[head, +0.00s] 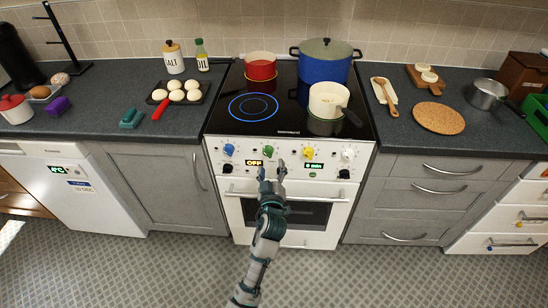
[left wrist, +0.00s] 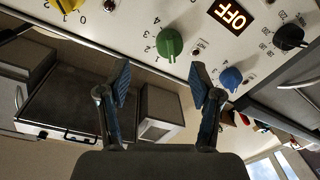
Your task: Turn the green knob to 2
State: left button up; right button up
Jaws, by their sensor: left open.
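The green knob (head: 267,151) is on the white front panel of the stove, between a blue and a yellow knob. In the left wrist view the green knob (left wrist: 169,43) shows upside down, with the numbers 1 to 4 printed around it. I cannot tell clearly which mark it points at. My left gripper (head: 272,169) is just in front of the panel, below the green knob. Its two fingers are spread and empty in the left wrist view (left wrist: 160,72), with the knob beyond the gap between them and apart from both. My right gripper is not in view.
The blue knob (head: 229,149) and yellow knob (head: 308,152) flank the green one. A display (head: 254,163) reads OFF. The oven door handle (head: 285,197) runs below the panel. A red pot (head: 261,68), blue pot (head: 325,66) and cream pot (head: 327,100) stand on the hob.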

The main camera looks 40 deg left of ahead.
aim_at(268, 155)
pick_arm(q)
jog(key=w+a, duration=0.1)
jog(key=a, duration=0.1)
jog(key=w+a, duration=0.2)
jog(key=w+a+f, duration=0.1)
jog(key=a, duration=0.1)
jog(key=shift+w+b, duration=0.25)
jog(key=shift+b, duration=0.1)
jog(key=shift+d+r, duration=0.15)
jog(key=shift+d, duration=0.25)
jog(key=shift+d+r, duration=0.3)
jog(key=shift+d, duration=0.45)
jog(key=c, duration=0.3)
jog(key=shift+a, duration=0.2)
jog(key=c, duration=0.4)
jog(key=shift+s+a, duration=0.15)
jog(key=shift+a, duration=0.15)
jog(key=c, duration=0.4)
jog(key=shift+o, duration=0.3)
jog(key=shift+a, duration=0.25)
jog(key=shift+c, duration=0.6)
jog(key=shift+d, duration=0.2)
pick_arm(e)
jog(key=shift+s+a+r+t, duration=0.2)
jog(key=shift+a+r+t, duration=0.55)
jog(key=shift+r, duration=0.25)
